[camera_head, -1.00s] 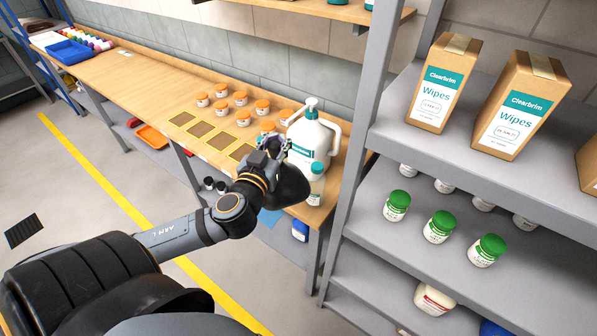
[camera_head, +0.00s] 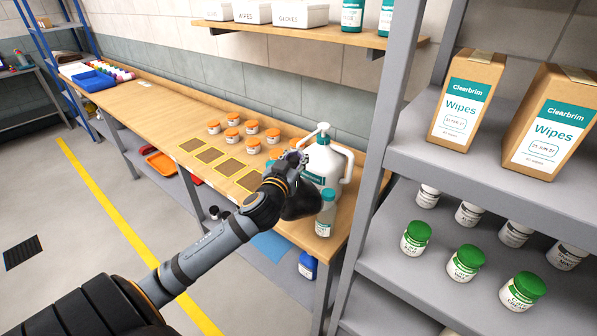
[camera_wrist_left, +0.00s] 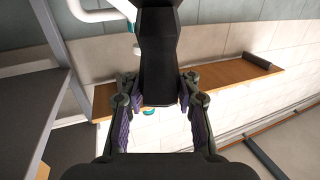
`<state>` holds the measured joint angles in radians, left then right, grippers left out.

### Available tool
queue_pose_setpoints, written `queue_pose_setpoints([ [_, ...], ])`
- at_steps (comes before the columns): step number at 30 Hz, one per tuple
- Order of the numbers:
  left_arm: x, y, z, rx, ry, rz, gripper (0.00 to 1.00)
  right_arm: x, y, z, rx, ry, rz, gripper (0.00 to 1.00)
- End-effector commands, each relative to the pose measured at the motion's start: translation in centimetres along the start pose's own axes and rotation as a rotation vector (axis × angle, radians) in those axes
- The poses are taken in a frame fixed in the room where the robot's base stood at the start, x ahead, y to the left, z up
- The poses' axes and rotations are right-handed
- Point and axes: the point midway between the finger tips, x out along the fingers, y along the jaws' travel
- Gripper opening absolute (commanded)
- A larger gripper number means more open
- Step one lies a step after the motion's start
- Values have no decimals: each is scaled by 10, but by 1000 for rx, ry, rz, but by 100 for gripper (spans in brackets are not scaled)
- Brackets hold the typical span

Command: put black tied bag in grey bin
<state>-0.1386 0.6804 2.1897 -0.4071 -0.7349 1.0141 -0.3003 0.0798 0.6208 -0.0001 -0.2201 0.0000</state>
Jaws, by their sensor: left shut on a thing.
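The black tied bag (camera_head: 302,204) hangs as a dark rounded lump at my left gripper (camera_head: 293,163), in front of the large white jug on the workbench. In the left wrist view, a black shape (camera_wrist_left: 160,70), the bag, stands between the two fingers of my left gripper (camera_wrist_left: 158,100). The fingers are shut on it. Whether the bag touches the bench or the jug I cannot tell. The grey bin is not visible in these views. My right gripper is not in view.
The workbench (camera_head: 135,92) holds orange-lidded jars (camera_head: 233,135), the white jug (camera_head: 322,165) and a small teal-capped bottle (camera_head: 325,215). The grey shelving (camera_head: 440,160) with wipes boxes (camera_head: 468,100) stands close on the right. Floor left of the yellow line is mostly clear.

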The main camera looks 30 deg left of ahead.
Motion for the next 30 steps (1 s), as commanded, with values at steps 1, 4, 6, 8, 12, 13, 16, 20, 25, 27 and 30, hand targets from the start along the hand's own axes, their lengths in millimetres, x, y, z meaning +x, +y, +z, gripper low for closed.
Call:
queue_pose_setpoints([
  [1,6,-1,6,-5,0,-3,0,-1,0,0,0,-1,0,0],
  [4,16,-2,18,-5,0,-2,0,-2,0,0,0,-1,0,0],
  [6,22,-3,24,-2,1,-1,0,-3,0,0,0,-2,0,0],
  [8,25,-4,27,-1,2,0,0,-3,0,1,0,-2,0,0],
  [12,28,-4,30,0,3,0,0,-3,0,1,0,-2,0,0],
  [13,28,-4,30,0,4,1,0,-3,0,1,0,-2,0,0],
  [16,31,-4,35,-1,2,0,0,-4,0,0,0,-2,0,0],
  [20,33,-4,52,-2,-2,0,0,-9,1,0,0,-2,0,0],
  [25,34,-4,68,0,1,1,0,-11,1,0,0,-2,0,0],
  [27,34,-4,68,0,2,2,0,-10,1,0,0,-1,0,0],
  [30,34,-4,68,0,2,1,0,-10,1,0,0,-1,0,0],
])
